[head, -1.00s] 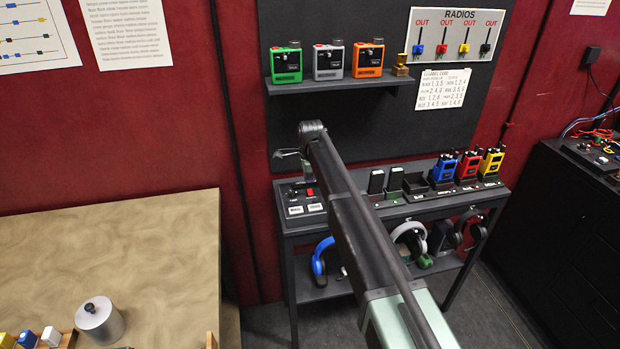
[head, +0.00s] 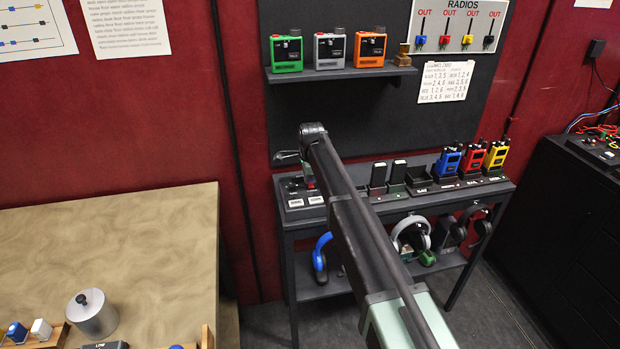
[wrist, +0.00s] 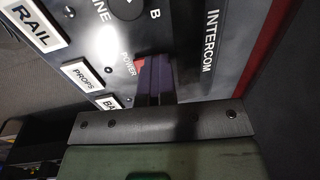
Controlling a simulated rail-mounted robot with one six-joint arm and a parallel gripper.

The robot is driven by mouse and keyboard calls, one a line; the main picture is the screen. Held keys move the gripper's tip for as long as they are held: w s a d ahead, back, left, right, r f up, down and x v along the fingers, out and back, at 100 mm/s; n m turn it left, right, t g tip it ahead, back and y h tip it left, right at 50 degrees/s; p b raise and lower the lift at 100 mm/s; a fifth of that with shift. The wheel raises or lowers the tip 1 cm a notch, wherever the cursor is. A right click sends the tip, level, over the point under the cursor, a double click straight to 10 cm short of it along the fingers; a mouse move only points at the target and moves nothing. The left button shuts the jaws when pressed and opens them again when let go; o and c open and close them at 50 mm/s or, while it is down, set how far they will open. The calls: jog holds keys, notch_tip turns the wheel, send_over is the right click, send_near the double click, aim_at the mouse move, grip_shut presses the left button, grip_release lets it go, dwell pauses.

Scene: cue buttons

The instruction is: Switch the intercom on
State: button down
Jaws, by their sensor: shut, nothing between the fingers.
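The intercom panel (wrist: 190,50) fills the upper wrist view, with the words INTERCOM, LINE and POWER on it. A red power switch (wrist: 139,64) shows beside the POWER label. My gripper (wrist: 155,72) is shut and empty, its dark fingertips right next to the red switch and partly over it. I cannot tell whether they touch it. In the head view the intercom panel (head: 294,204) lies at the left end of the dark bench, and my gripper (head: 308,181) is low over it, hiding most of the switch.
White PROPS (wrist: 86,73) and RAIL (wrist: 34,26) labelled keys sit left of the switch. Radios in chargers (head: 470,162) stand along the bench to the right. A shelf with three radios (head: 330,75) hangs above. Headsets (head: 410,235) hang below.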

aim_at(311, 186)
jog(key=shift+s+d, duration=0.25)
jog(key=shift+s, duration=0.45)
jog(key=shift+r, duration=0.1)
notch_tip(311, 186, up, 14)
jog(key=s+p, duration=0.1)
jog(key=p, duration=1.3)
jog(key=shift+s+d, duration=0.25)
jog(key=shift+s, duration=0.05)
jog(key=shift+w+a, duration=0.2)
jog(key=shift+w, duration=0.55)
